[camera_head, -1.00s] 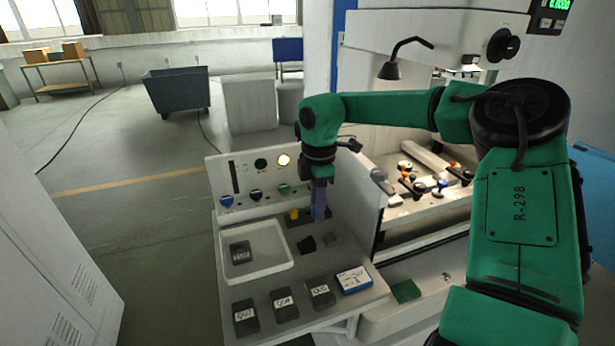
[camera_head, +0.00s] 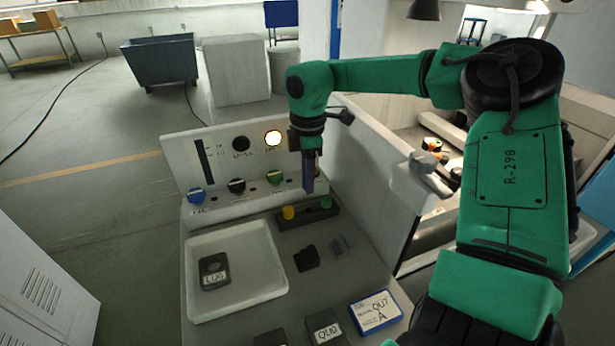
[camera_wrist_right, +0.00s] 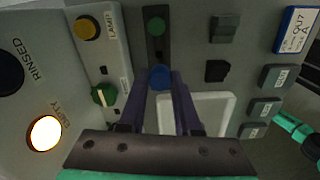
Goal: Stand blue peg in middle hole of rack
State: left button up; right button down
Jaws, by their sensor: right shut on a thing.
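The dark rack (camera_head: 307,217) stands on the bench near the control panel. A yellow peg (camera_head: 288,212) is at its left end and a green peg (camera_head: 326,202) at its right end. My right gripper (camera_head: 308,188) points down just above and behind the rack in the head view, between these pegs. In the right wrist view, the blue peg (camera_wrist_right: 160,77) is between its purple fingers, in line with the rack (camera_wrist_right: 157,48) and green peg (camera_wrist_right: 155,26). The middle hole is not clearly seen, and I cannot tell the peg's height above it. My left gripper is out of view.
A white tray (camera_head: 190,283) with a dark labelled block (camera_head: 214,271) lies front left of the rack. The panel (camera_head: 180,150) with knobs and a lit lamp rises behind it. Small dark blocks (camera_head: 306,258) and a blue-edged card (camera_head: 376,312) lie in front.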

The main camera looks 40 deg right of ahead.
jog(key=shift+f, duration=0.4)
jog(key=f, duration=0.1)
jog(key=f+b, duration=0.1)
jog(key=shift+w+d+f, duration=0.15)
jog(key=shift+w+f, duration=0.05)
jog(key=shift+f, duration=0.1)
jog(key=shift+s+f+b, duration=0.1)
jog(key=shift+f+b, duration=0.55)
jog(key=shift+f, duration=0.05)
jog(key=shift+f+b, duration=1.15)
jog(key=shift+f, duration=0.05)
jog(key=c, duration=0.5)
grip_release()
